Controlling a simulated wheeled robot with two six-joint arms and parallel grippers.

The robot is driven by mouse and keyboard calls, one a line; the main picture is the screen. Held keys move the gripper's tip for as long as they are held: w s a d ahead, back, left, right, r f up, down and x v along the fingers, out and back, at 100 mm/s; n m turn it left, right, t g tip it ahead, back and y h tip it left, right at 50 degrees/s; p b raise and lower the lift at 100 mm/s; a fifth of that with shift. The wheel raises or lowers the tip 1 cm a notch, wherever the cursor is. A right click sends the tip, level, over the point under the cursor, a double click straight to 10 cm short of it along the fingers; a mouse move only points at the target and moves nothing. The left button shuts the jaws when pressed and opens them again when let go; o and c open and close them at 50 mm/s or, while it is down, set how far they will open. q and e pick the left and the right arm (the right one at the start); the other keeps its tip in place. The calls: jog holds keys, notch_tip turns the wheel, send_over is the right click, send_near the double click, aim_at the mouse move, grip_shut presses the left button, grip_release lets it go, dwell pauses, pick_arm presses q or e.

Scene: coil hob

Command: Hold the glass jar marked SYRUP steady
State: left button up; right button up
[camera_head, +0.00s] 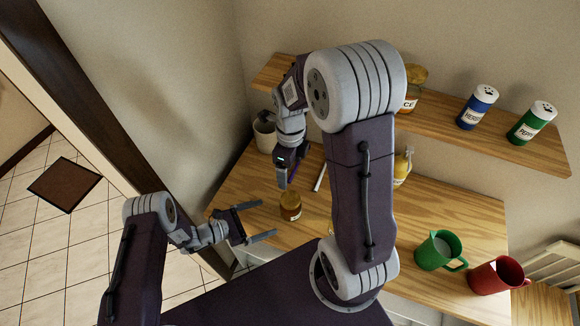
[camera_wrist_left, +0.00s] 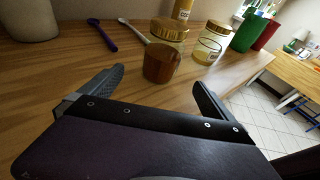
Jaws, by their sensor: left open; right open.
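A glass jar (camera_head: 290,207) with amber-brown contents and a gold lid stands upright on the wooden counter. It also shows in the left wrist view (camera_wrist_left: 164,64), ahead of the fingers and between their lines. No label can be read on it, so I cannot confirm SYRUP. A second gold-lidded jar (camera_wrist_left: 209,46) with paler contents stands to its right. My left gripper (camera_head: 260,220) is open and empty, pointing at the amber jar with a gap between. My right gripper (camera_head: 283,180) is open, above the counter behind the jar; its fingers show only edge-on.
A white spoon (camera_head: 320,178) and a purple utensil (camera_wrist_left: 102,36) lie behind the jar. A beige pot (camera_head: 264,136) stands at the back left. A yellow bottle (camera_head: 402,167), green mug (camera_head: 437,251) and red mug (camera_head: 494,276) stand to the right. A shelf (camera_head: 440,115) holds several containers.

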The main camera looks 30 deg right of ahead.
pick_arm(q)
jog(key=v, duration=0.9)
